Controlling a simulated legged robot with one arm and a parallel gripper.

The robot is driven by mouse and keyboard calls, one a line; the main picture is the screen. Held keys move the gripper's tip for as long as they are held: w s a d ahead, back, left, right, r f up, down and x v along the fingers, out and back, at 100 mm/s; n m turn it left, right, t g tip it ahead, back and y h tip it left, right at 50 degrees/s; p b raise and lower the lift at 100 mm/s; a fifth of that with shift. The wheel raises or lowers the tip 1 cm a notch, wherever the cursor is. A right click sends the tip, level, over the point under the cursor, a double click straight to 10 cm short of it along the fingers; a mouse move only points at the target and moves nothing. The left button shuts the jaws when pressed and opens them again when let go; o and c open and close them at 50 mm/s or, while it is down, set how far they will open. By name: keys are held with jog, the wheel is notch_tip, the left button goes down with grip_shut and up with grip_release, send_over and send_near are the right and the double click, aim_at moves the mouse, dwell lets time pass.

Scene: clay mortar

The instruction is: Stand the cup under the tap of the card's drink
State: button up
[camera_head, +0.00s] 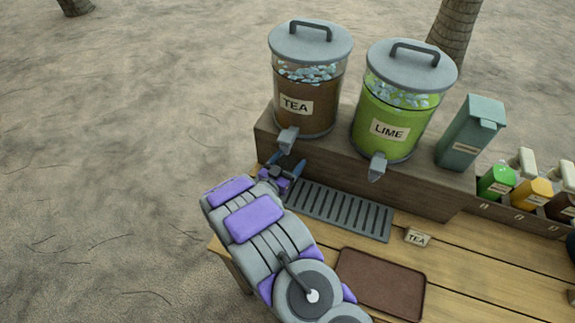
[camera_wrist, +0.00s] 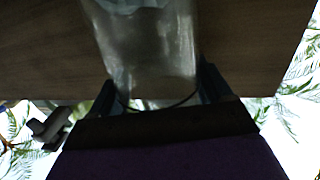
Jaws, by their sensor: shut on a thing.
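The card (camera_head: 417,237) reads TEA and stands on the counter right of the drip grate. The tea dispenser (camera_head: 308,100) holds brown drink, and its grey tap (camera_head: 287,138) points down at the front. The lime dispenser (camera_head: 393,110) is green, with its own tap (camera_head: 377,167). My gripper (camera_head: 285,170) is low near the tea tap, at the left end of the grate. In the wrist view my gripper (camera_wrist: 158,92) is shut on a clear cup (camera_wrist: 150,50). In the head view I cannot make out the cup behind my arm.
The slotted drip grate (camera_head: 340,211) lies before the wooden riser (camera_head: 420,185). A brown tray (camera_head: 381,283) lies nearer. A grey-green box (camera_head: 470,132) and several bottles (camera_head: 497,181) stand at right. Open wood lies right of the tray.

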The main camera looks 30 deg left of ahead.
jog(key=shift+d+f, duration=0.15)
jog(key=shift+f, duration=0.55)
jog(key=shift+a+f, duration=0.1)
jog(key=shift+a, duration=0.15)
jog(key=o, duration=1.3)
jog(key=shift+d, duration=0.1)
